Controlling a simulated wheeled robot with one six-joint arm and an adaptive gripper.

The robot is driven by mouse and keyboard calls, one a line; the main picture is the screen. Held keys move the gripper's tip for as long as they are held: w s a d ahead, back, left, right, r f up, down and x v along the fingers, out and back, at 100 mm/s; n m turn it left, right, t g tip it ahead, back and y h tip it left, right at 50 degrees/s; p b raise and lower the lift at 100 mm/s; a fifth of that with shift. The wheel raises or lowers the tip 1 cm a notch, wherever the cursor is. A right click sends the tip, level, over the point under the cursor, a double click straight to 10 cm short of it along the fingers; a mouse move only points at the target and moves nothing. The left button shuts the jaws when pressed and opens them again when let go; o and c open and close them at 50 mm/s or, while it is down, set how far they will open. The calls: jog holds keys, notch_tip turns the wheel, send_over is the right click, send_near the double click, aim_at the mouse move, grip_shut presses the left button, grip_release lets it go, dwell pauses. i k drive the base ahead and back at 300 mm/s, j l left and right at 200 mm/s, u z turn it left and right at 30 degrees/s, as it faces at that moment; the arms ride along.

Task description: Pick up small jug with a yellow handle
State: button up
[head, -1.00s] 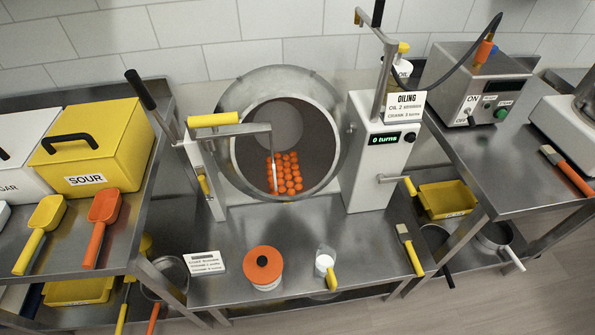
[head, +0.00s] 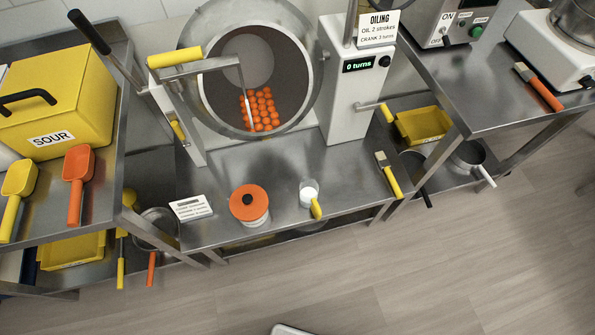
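The small jug (head: 308,190) is white or clear with white contents. It stands upright near the front edge of the middle steel table (head: 270,215). Its yellow handle (head: 316,209) points toward the front edge, slightly right. My gripper is not in view. Nothing touches the jug.
A yellow-handled brush (head: 389,175) lies right of the jug. A small sign (head: 190,207) stands left of the jar. Behind are the drum (head: 251,70) with orange gummies and the oiling post (head: 356,95).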

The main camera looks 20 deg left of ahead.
aim_at(309, 188)
jog(key=j+u, duration=0.2)
jog(key=j, duration=0.5)
jog(key=i+j+u, duration=0.2)
jog(key=j, duration=0.5)
jog(key=k, duration=0.1)
